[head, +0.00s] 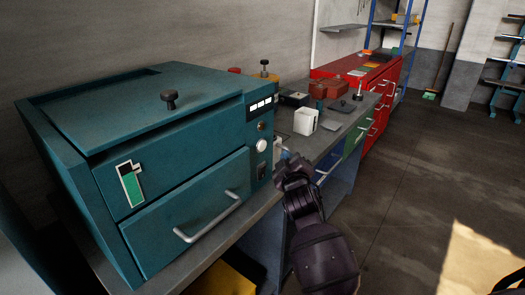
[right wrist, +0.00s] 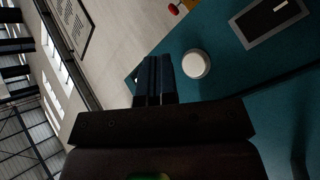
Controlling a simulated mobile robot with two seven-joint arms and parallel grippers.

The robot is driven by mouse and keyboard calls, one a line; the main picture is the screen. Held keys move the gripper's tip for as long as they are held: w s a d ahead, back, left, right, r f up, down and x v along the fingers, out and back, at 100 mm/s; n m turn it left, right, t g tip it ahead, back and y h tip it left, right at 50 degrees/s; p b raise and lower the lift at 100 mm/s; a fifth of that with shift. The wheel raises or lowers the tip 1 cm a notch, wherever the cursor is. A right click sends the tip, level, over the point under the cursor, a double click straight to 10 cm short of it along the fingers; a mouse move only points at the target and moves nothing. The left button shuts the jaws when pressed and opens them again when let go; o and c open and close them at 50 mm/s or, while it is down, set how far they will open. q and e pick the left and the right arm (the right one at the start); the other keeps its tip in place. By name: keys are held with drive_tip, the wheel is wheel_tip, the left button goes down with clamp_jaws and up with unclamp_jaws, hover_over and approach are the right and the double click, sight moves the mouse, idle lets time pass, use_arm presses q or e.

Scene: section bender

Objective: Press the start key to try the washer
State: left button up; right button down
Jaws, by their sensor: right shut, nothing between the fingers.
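The washer (head: 175,170) is a teal box with a lid, a black lid knob and a drawer with a pale handle. Its right front strip carries a lit display (head: 262,107), a small dark round part, a white round knob (head: 261,146) and a dark switch plate (head: 262,171). I cannot tell which is the start key. My right gripper (head: 282,166) is shut and empty, just right of this strip. In the right wrist view its fingers (right wrist: 153,80) lie beside the white round knob (right wrist: 196,64), apart in the picture; contact cannot be judged. My left gripper is out of view.
The grey bench (head: 343,127) runs on behind the washer, with a white block (head: 305,121) and several small items on it. A red cabinet (head: 370,75) stands farther back. The floor on the right is open.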

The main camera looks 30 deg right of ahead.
sight(262, 146)
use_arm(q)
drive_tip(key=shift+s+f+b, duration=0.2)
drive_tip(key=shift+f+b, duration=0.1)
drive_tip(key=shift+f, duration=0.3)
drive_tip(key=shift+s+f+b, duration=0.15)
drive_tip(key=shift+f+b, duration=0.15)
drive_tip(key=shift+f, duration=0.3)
use_arm(e)
drive_tip(key=shift+w+a, duration=0.3)
drive_tip(key=shift+w, duration=0.4)
drive_tip(key=shift+w+a, duration=0.25)
drive_tip(key=shift+w, duration=0.5)
drive_tip(key=shift+w+a, duration=0.3)
drive_tip(key=shift+w, duration=0.4)
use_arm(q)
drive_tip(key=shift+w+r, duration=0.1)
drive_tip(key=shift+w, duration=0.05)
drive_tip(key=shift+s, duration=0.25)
use_arm(e)
drive_tip(key=shift+w+a, duration=0.2)
drive_tip(key=shift+w, duration=0.15)
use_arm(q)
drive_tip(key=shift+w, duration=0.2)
